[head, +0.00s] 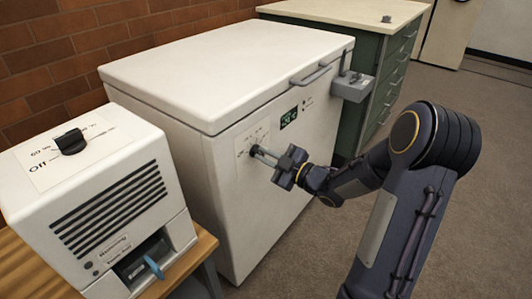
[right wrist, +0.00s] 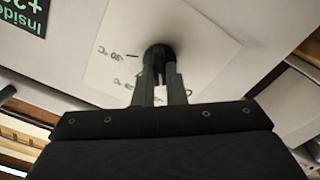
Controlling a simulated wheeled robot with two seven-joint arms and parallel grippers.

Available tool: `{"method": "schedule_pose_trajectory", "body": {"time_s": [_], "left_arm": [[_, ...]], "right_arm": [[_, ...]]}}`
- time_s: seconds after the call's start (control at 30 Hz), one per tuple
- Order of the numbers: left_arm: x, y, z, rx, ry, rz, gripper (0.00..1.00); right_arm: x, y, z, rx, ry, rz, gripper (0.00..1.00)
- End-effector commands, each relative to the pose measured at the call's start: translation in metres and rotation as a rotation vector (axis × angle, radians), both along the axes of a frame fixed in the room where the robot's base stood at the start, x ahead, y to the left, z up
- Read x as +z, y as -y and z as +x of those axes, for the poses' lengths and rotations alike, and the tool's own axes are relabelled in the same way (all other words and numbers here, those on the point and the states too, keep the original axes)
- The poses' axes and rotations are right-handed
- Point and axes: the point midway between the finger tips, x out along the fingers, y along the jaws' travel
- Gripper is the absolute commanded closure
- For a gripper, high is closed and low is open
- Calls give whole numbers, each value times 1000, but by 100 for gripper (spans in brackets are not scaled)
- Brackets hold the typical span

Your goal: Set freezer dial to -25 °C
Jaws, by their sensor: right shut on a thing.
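A white chest freezer (head: 225,70) stands in the middle of the head view with its lid closed. Its dial plate (head: 251,138) is on the front face, and a small green display (head: 289,118) sits to the right of it. My right gripper (head: 262,153) reaches the front face and is shut on the dial, which it mostly hides in the head view. In the right wrist view the dark round dial (right wrist: 159,53) shows between the fingertips (right wrist: 159,72), in front of a white plate with small marks. The dial's exact setting is not readable. My left gripper is not in view.
A white machine (head: 100,200) with a black knob (head: 71,142) stands on a wooden table (head: 190,255) at the left. A grey box (head: 352,87) hangs at the freezer's right front corner. A green drawer cabinet (head: 390,75) stands behind. The carpet at right is clear.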

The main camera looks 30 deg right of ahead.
Motion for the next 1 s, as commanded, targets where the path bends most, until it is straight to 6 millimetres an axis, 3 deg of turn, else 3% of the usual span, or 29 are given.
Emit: {"method": "schedule_pose_trajectory", "body": {"time_s": [1.0], "left_arm": [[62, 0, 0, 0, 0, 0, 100]], "right_arm": [[2, 3, 1, -2, -343, 821, 100]]}}
